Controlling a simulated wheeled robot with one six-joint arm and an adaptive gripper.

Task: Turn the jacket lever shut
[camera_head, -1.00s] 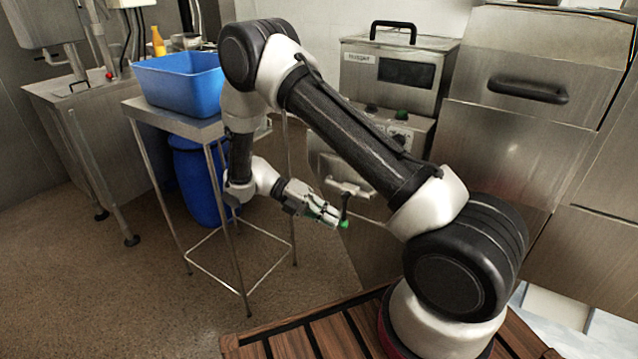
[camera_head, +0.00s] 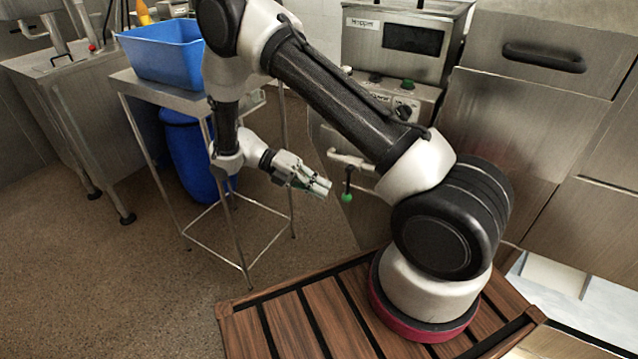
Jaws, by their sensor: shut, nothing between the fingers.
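The jacket lever is a short dark handle with a green ball end (camera_head: 347,197). It hangs downward from a pale metal fitting (camera_head: 350,163) on the front of the hopper machine (camera_head: 405,40). My gripper (camera_head: 326,187) is just left of the lever, fingers pointing right toward it. The fingers look closed and hold nothing. A small gap shows in the picture between the fingertips and the green ball; the depth between them is hard to judge. My arm crosses in front of the machine and hides part of its lower front.
A steel stand (camera_head: 186,99) with a blue basket (camera_head: 163,52) on it is at the left, close behind my arm. A blue drum (camera_head: 186,150) stands under it. Steel cabinets (camera_head: 510,130) fill the right. A slatted wooden platform (camera_head: 290,310) is under my base.

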